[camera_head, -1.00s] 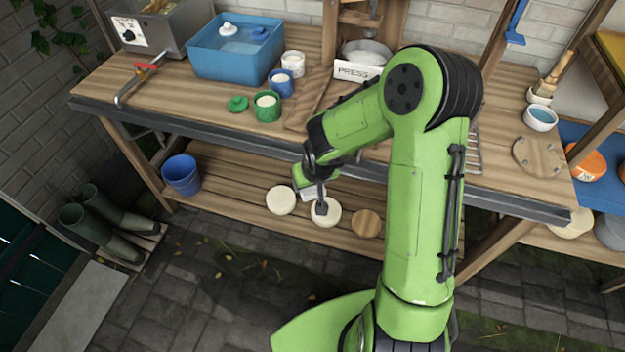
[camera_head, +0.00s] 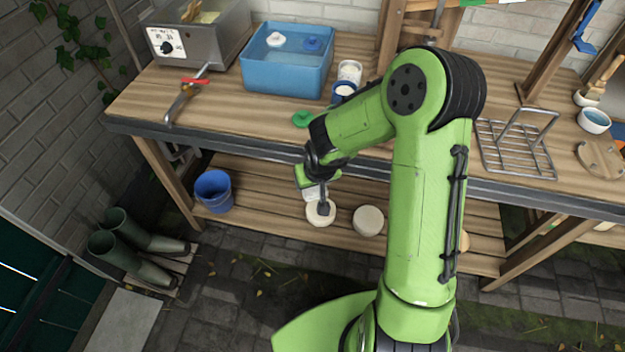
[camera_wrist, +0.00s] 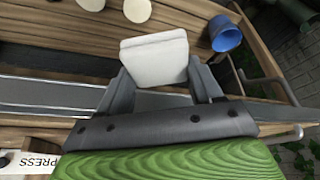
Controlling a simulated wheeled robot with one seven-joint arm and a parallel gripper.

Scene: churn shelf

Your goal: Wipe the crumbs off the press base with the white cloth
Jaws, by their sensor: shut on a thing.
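My gripper (camera_head: 318,190) hangs in front of the bench edge, above the lower shelf in the head view. In the wrist view, my gripper (camera_wrist: 165,85) is shut on the white cloth (camera_wrist: 155,58), a folded pad standing out between the fingers. A bit of the cloth (camera_head: 312,193) shows in the head view. In the head view my arm hides the press base, and no crumbs can be made out.
The wooden bench top (camera_head: 235,105) holds a blue basin (camera_head: 288,62), a steel machine (camera_head: 200,35), jars and a wire rack (camera_head: 515,145). Pale round cheeses (camera_head: 368,220) and a blue bucket (camera_head: 213,190) are on the lower shelf. Boots (camera_head: 130,250) stand at the left.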

